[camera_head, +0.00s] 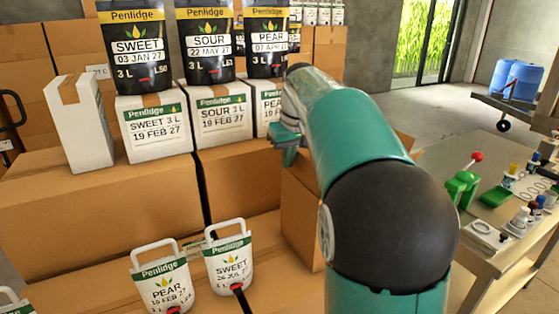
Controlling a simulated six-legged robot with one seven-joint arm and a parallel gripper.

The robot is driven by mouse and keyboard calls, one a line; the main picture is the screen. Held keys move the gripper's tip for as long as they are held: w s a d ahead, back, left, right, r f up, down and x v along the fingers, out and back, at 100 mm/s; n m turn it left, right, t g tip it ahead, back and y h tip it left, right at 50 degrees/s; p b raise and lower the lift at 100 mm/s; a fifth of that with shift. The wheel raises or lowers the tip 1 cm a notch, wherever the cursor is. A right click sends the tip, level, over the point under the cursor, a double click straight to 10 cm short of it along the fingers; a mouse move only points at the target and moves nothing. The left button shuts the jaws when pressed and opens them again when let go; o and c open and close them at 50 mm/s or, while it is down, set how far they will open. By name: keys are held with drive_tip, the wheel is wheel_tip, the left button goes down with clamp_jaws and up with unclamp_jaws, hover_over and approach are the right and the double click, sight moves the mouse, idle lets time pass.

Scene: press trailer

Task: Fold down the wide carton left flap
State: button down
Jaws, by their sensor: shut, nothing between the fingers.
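My arm reaches up from the lower right. My gripper (286,152) is at its far end, with green fingers that look shut and empty, in front of the row of white cartons. A brown carton (301,222) stands below my gripper, partly behind my arm. A bit of brown cardboard (404,144) shows at the right edge of my arm and may be part of a flap. I cannot tell for sure which carton is the wide one. Its left flap is not clearly visible, and my arm hides much of this area.
White cartons (153,128) with black pouches (205,45) on top stand on large brown boxes (95,215). Two white handled pouches (230,262) stand in front. At right, a bench (440,155) holds a green press with a red knob (477,156) and small bottles.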

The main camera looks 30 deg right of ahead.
drive_tip(key=d+f, duration=0.4)
drive_tip(key=d, duration=0.5)
idle(1.2)
drive_tip(key=w+r+v, duration=0.1)
drive_tip(key=w+v, duration=0.2)
drive_tip(key=v, duration=1.1)
drive_tip(key=shift+w+a, duration=0.15)
